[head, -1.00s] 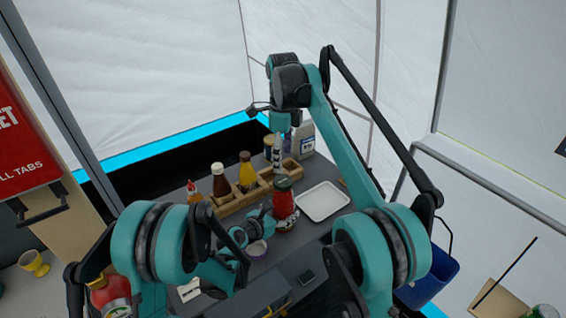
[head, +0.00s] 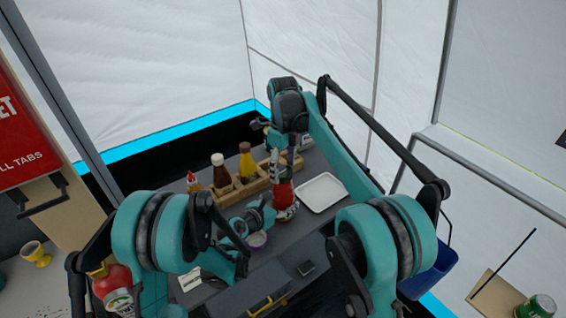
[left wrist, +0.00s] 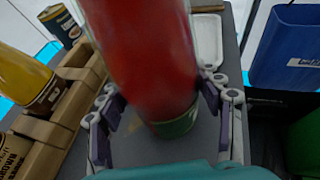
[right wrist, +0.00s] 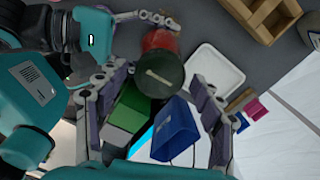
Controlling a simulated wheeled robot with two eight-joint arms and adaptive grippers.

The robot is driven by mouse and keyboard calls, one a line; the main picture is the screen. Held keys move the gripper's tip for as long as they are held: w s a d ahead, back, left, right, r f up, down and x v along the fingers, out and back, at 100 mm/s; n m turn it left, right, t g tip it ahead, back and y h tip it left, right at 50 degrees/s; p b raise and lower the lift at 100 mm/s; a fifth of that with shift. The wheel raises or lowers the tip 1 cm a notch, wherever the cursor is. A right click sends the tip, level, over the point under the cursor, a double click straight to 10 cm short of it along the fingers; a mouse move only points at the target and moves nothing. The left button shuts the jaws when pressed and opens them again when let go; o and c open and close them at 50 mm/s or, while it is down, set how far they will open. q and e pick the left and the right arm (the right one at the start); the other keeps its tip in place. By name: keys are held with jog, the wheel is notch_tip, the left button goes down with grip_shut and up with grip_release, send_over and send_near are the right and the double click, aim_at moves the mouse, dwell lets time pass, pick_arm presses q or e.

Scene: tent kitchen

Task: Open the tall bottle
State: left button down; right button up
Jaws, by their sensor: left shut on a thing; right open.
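The tall bottle (head: 284,192) is red and stands upright on the dark counter in the head view. My left gripper (head: 268,212) is shut around its body. In the left wrist view the red bottle (left wrist: 150,60), with a green band near its base, fills the space between the left fingers (left wrist: 162,98). In the right wrist view the bottle's dark green lid (right wrist: 160,72) faces the camera. My right gripper (right wrist: 158,100) is open above the bottle, its fingers either side of the lid and apart from it. In the head view my right arm partly hides the bottle's top.
A white tray (head: 322,193) lies right of the bottle. A wooden condiment holder (head: 226,196) with brown and yellow bottles stands to the left. A blue bin (right wrist: 176,130) is below the counter's right side.

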jog(key=shift+c, duration=0.3)
jog(key=c, duration=1.2)
jog(key=shift+o, duration=0.2)
